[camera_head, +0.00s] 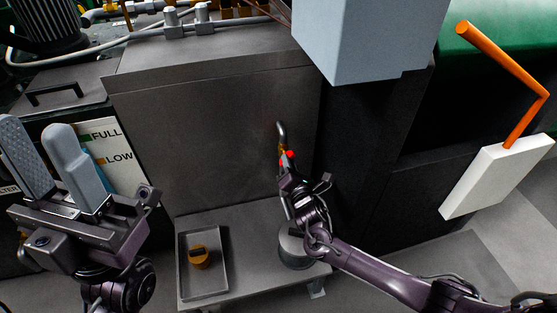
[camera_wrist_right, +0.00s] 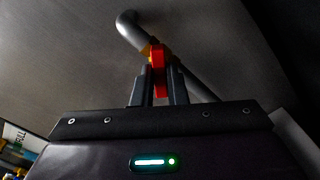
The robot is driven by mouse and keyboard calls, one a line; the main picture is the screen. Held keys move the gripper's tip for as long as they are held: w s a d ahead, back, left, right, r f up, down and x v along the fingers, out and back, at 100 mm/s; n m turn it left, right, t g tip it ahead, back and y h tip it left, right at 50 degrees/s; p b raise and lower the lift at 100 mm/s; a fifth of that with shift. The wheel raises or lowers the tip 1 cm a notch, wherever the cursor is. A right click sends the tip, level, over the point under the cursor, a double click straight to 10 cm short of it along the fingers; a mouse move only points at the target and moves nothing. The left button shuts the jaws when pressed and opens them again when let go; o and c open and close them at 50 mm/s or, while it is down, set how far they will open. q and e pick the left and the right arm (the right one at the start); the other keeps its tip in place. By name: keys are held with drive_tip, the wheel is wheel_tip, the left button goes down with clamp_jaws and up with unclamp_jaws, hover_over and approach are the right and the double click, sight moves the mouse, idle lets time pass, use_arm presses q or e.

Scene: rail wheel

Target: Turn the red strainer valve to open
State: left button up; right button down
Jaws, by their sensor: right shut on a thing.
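The red strainer valve (camera_head: 289,154) is on a bent grey pipe (camera_head: 281,130) that comes out of the dark metal cabinet front. In the right wrist view the red valve handle (camera_wrist_right: 159,72) stands upright between the two fingers, with a yellow fitting behind it. My right gripper (camera_head: 287,168) is shut on the red handle; its fingers also show in the right wrist view (camera_wrist_right: 160,88). My left gripper (camera_head: 50,165) is at the far left, away from the valve, with its two grey fingers spread and nothing between them.
A grey tray (camera_head: 183,268) with an orange-brown round part (camera_head: 199,257) stands on the metal ledge below. A grey cylindrical container (camera_head: 294,250) stands under the valve. A pale box (camera_head: 362,40) hangs above right, and a white box with an orange handle (camera_head: 497,178) is at the right.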

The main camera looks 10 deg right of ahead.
drive_tip(key=n+p, duration=0.2)
drive_tip(key=n, duration=0.2)
drive_tip(key=shift+f, duration=0.1)
drive_tip(key=shift+n, duration=0.3)
drive_tip(key=n+p, duration=0.2)
drive_tip(key=n, duration=0.2)
drive_tip(key=shift+p, duration=0.3)
drive_tip(key=c, duration=1.7)
unclamp_jaws()
drive_tip(key=shift+c, duration=0.2)
drive_tip(key=o, duration=0.4)
